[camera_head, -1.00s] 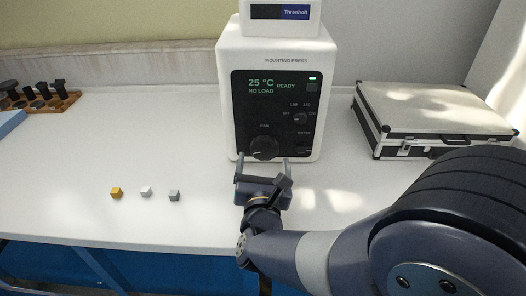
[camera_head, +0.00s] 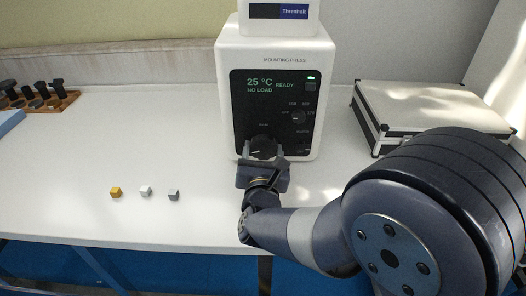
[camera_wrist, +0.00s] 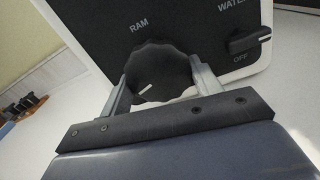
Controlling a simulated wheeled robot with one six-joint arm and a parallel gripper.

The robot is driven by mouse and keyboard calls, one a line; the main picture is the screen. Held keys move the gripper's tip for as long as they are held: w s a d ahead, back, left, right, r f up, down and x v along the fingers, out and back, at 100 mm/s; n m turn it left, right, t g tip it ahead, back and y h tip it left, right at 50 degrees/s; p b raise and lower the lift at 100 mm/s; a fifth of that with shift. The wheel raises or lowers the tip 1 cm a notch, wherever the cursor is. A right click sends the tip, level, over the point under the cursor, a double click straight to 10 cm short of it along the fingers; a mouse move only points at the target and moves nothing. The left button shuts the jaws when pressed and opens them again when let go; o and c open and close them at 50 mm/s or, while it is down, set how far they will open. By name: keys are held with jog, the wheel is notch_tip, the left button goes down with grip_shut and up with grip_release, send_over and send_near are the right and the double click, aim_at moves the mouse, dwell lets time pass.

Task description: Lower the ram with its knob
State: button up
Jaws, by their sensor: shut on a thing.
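The mounting press (camera_head: 226,95) is a white machine with a black front panel, and its display reads 25 °C, READY, NO LOAD. The ram knob (camera_head: 263,144) is a dark, scalloped dial low on the panel. In the wrist view the ram knob (camera_wrist: 158,72) sits under the RAM label, with a white pointer line aimed to the lower left. My gripper (camera_head: 263,153) is shut on the ram knob, one finger on each side. In the wrist view my gripper (camera_wrist: 160,85) has its fingers along the knob's left and right edges. The ram itself is not in view.
A WATER knob (camera_wrist: 249,40) at OFF is right of the ram knob. A silver case (camera_head: 430,108) stands at the right. Gold, white and grey cubes (camera_head: 145,191) lie on the white bench at left. A wooden rack (camera_head: 40,104) holds black pieces.

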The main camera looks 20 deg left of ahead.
jog(key=c, duration=0.3)
jog(key=shift+f+n+b, duration=0.1)
jog(key=shift+n+b, duration=0.2)
jog(key=shift+b, duration=0.15)
